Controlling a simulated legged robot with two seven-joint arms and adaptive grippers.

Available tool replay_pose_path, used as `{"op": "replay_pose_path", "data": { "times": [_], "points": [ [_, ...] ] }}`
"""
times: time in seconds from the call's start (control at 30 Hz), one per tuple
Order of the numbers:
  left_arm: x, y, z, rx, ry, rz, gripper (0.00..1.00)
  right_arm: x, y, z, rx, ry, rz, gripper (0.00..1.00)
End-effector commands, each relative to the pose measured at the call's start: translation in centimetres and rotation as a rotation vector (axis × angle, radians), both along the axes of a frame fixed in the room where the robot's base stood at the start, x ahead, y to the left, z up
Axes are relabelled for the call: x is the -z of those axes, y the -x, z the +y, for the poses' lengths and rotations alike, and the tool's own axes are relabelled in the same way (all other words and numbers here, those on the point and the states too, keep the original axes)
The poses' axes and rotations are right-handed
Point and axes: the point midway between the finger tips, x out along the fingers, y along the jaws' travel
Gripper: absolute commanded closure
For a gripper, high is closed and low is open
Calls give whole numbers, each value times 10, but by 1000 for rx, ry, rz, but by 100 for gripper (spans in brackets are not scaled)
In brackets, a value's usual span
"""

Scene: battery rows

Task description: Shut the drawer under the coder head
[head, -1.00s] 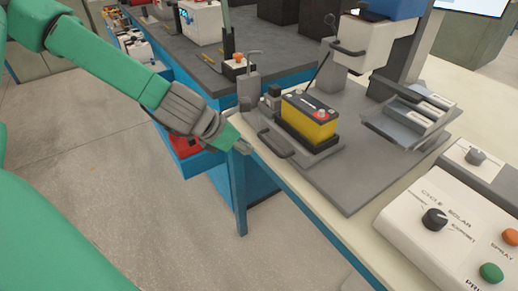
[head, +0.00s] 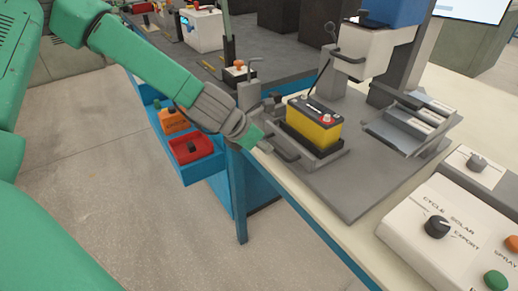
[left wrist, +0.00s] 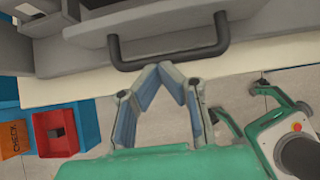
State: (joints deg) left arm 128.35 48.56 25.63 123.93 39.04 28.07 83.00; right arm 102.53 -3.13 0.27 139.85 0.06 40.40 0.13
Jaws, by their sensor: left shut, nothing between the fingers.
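The drawer (head: 325,155) under the coder head (head: 375,58) is pulled out towards me and carries a yellow and black battery (head: 315,125). Its dark bar handle (head: 285,152) is at the front and also shows in the left wrist view (left wrist: 170,62). My left gripper (head: 266,145) is at the near left of the handle. In the left wrist view its fingertips (left wrist: 165,70) are together and empty, just below the bar; contact cannot be told. What looks like my right gripper (left wrist: 262,115) shows at the right of that view; its finger opening is unclear.
A control box (head: 450,235) with a knob and buttons stands at the right front. Sloped trays (head: 405,130) are right of the drawer. Below left, an open blue drawer (head: 200,172) holds red and orange bins. The floor in front is clear.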

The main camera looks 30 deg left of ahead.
Motion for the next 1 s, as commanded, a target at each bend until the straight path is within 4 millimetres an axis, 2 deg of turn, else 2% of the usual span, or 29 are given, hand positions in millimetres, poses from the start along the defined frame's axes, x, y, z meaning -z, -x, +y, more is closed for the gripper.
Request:
{"op": "replay_pose_path", "data": {
  "times": [0.27,0.6,0.8,1.0],
  "points": [
    [-1,-56,-24,2,-4,-1,100,-9,0,0,0,0,0,24],
    [-3,-119,-50,2,-2,-1,100,-34,0,0,0,0,0,24],
    [-2,-138,-57,2,-2,-1,100,-44,0,0,0,0,0,24],
    [-1,-145,-60,1,1,-2,100,-46,0,0,0,0,0,24]
  ]
}}
